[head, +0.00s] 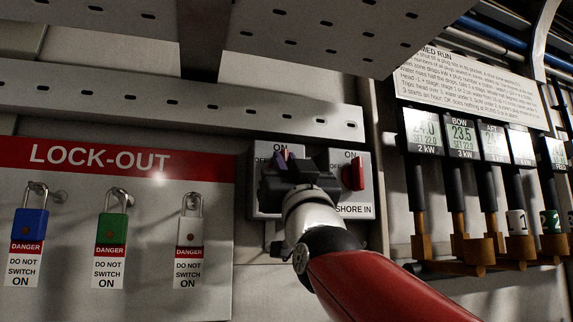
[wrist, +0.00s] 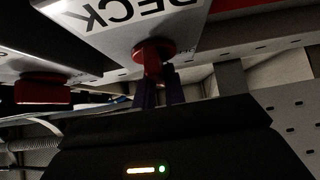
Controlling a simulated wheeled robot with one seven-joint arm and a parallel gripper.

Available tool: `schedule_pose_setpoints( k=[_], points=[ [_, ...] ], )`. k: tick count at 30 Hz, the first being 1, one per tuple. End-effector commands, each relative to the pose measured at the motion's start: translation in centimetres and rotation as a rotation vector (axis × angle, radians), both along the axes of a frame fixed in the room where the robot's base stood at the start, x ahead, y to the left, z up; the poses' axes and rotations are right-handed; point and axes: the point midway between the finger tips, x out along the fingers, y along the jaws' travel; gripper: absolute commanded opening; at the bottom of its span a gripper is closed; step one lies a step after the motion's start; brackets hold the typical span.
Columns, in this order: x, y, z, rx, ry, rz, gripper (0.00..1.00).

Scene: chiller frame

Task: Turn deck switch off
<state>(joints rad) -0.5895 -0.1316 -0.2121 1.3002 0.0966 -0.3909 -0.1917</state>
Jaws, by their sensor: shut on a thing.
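The deck switch is a grey box (head: 257,196) on the wall in the head view, mostly hidden behind my gripper (head: 284,160). In the wrist view its plate (wrist: 125,25) reads DECK upside down, and its red rotary knob (wrist: 153,54) shows. My gripper is shut on this knob, with dark purple fingers (wrist: 159,93) at its handle. An ON mark shows at the top of the box in the head view. The angle of the knob's handle is largely hidden by the fingers, so I cannot tell its exact position.
The SHORE IN switch with a red knob (head: 353,174) is close on the right; that knob also shows in the wrist view (wrist: 42,90). A LOCK-OUT board (head: 120,200) with several padlocks hangs left. Displays and levers stand right. A perforated metal rail (head: 180,104) runs above.

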Motion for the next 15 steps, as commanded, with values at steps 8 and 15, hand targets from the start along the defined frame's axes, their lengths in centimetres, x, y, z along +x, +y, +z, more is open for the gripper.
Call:
schedule_pose_setpoints(
  k=[8,15],
  points=[
    [-0.12,0.11,0.15,-0.101,-0.034,0.000,0.00],
    [-0.15,0.02,0.60,-0.249,-0.077,-0.004,0.00]
  ],
)
